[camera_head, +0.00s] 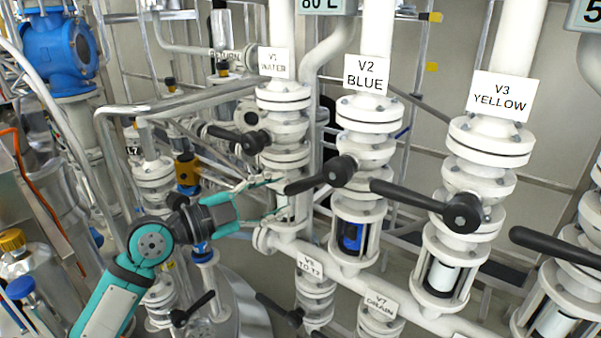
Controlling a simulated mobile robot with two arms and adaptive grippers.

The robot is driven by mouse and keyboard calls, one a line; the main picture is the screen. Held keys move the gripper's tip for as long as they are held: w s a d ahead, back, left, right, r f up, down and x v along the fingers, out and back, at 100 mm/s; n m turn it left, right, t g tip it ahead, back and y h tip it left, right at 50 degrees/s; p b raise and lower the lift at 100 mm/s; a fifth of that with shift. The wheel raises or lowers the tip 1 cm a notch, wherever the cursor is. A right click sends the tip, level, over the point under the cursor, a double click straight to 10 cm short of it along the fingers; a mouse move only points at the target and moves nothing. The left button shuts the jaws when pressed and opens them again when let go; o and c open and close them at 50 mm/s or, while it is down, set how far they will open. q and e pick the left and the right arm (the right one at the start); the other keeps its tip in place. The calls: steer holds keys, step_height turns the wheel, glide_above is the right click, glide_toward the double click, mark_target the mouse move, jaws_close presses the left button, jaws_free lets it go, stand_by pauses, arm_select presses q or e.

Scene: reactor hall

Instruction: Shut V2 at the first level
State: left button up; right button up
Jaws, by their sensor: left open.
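The V2 valve carries a white "V2 BLUE" label (366,75) on a white vertical flanged pipe. Its black lever (312,182) points left and slightly down from its hub, roughly crosswise to the pipe. Below it a sight glass (350,237) shows blue. My left gripper (279,197), on a teal and grey arm from the lower left, is open. My right gripper is not in view.
The V1 lever (238,138) is up and left of the gripper. The V3 lever (420,198) reaches left toward the V2 pipe. A slanted white pipe (340,279) with V6 and V7 labels runs below. Grey rails and a blue pump (55,50) crowd the left.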

mark_target(295, 187)
arm_select(q)
steer(key=p+x, duration=0.1)
steer(key=x, duration=0.3)
steer(key=shift+w+d+r+p, duration=0.1)
steer(key=shift+d+r+p, duration=0.1)
steer(key=shift+d+p, duration=0.2)
steer(key=shift+w+d+f, duration=0.2)
steer(key=shift+w+d, duration=0.25)
steer(key=shift+d, duration=0.05)
steer(key=shift+c, duration=0.3)
jaws_close()
steer(key=shift+w+f, duration=0.1)
